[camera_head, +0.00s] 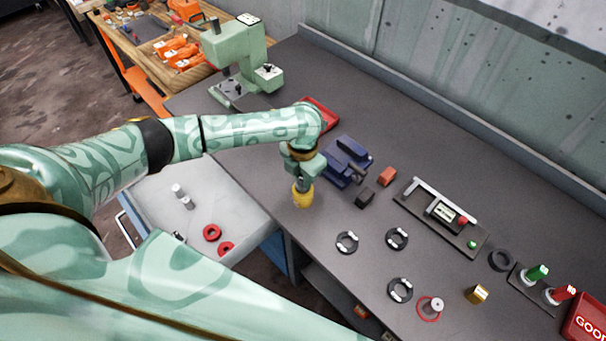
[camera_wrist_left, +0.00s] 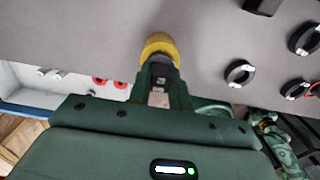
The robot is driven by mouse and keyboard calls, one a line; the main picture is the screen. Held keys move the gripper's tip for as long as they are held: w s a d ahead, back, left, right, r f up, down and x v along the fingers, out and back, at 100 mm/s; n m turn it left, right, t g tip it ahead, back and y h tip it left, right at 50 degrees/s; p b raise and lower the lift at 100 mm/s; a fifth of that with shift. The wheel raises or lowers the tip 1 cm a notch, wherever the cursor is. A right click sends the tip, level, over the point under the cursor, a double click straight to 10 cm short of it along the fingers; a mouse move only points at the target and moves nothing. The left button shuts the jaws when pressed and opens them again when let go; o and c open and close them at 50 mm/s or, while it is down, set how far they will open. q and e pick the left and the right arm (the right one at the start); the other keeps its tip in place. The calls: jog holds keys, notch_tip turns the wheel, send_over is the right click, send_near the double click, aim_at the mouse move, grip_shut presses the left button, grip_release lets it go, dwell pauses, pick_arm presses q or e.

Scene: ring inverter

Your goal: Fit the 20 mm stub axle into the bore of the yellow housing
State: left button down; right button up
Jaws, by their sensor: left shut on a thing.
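My left gripper (camera_head: 302,181) points down over the bench and is shut on the yellow housing (camera_head: 302,197). In the left wrist view the housing (camera_wrist_left: 159,46) sits between the fingertips (camera_wrist_left: 159,66). Its bore cannot be made out. Two small grey cylinders (camera_head: 178,190) (camera_head: 188,203) stand in the open drawer and look like stub axles; they also show in the left wrist view (camera_wrist_left: 43,71). Another grey cylinder (camera_head: 437,304) stands inside a red ring on the bench. I cannot tell which one is 20 mm. My right gripper is not in view.
A blue vise (camera_head: 345,160), a dark block (camera_head: 365,198) and a red block (camera_head: 387,176) are right of the gripper. Several black rings (camera_head: 347,242) and a brass piece (camera_head: 477,294) lie on the bench. Red rings (camera_head: 212,232) lie in the drawer (camera_head: 150,195). A green press (camera_head: 238,60) stands behind.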

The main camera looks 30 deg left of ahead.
pick_arm(q)
jog(key=shift+f+b, duration=0.45)
jog(key=shift+f, duration=0.4)
jog(key=c, duration=1.2)
grip_release()
notch_tip(320, 180, up, 16)
jog(key=p, duration=0.4)
jog(key=shift+r, duration=0.15)
